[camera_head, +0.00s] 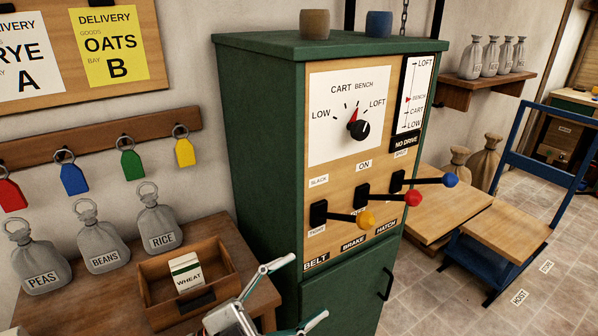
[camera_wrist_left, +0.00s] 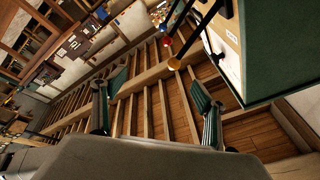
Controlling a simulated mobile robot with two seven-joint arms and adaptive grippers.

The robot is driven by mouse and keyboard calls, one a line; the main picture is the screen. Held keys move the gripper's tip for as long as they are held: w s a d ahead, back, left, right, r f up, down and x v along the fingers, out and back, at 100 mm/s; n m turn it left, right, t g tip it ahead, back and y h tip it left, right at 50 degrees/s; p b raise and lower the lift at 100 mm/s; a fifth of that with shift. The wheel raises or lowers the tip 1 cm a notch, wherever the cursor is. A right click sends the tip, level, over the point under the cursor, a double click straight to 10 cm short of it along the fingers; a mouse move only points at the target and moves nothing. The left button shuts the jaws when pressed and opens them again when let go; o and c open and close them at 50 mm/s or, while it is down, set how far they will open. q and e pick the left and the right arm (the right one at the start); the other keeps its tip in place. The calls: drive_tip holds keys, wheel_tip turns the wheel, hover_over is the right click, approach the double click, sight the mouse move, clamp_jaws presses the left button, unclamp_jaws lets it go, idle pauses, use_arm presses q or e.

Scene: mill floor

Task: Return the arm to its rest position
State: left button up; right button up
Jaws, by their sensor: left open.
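My left gripper (camera_head: 308,286) shows at the bottom of the head view, its two fingers spread and nothing between them. It is in front of the green cabinet (camera_head: 262,160), right of the wooden box, below the levers. In the left wrist view the open fingers (camera_wrist_left: 157,80) also hold nothing. The yellow-knobbed lever (camera_head: 365,219), red-knobbed lever (camera_head: 413,198) and blue-knobbed lever (camera_head: 450,180) stick out of the panel, apart from the gripper. In the wrist view the yellow knob (camera_wrist_left: 174,64) is beyond the fingers. My right gripper is out of view.
A wooden box (camera_head: 160,307) with a WHEAT card (camera_head: 187,270) stands on the table close left of the gripper. Sacks of peas, beans and rice (camera_head: 158,222) stand behind it. A blue hand cart (camera_head: 500,235) stands right of the cabinet. Paved floor lies front right.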

use_arm(q)
drive_tip(key=a+f+n+t+y, duration=0.6)
drive_tip(key=a+f+n+y, duration=0.65)
drive_tip(key=f, duration=0.45)
drive_tip(key=s+a+f+n+g+y, duration=0.2)
drive_tip(key=s+a+f, duration=0.2)
drive_tip(key=f, duration=0.3)
drive_tip(key=s+a+f+n+g+y, duration=0.2)
drive_tip(key=s+a+f+g, duration=0.1)
drive_tip(key=s+f, duration=0.3)
wheel_tip(320, 180, down, 2)
drive_tip(key=shift+s+a+f+n, duration=0.2)
drive_tip(key=shift+s+a+n, duration=0.1)
drive_tip(key=shift+a+n, duration=0.1)
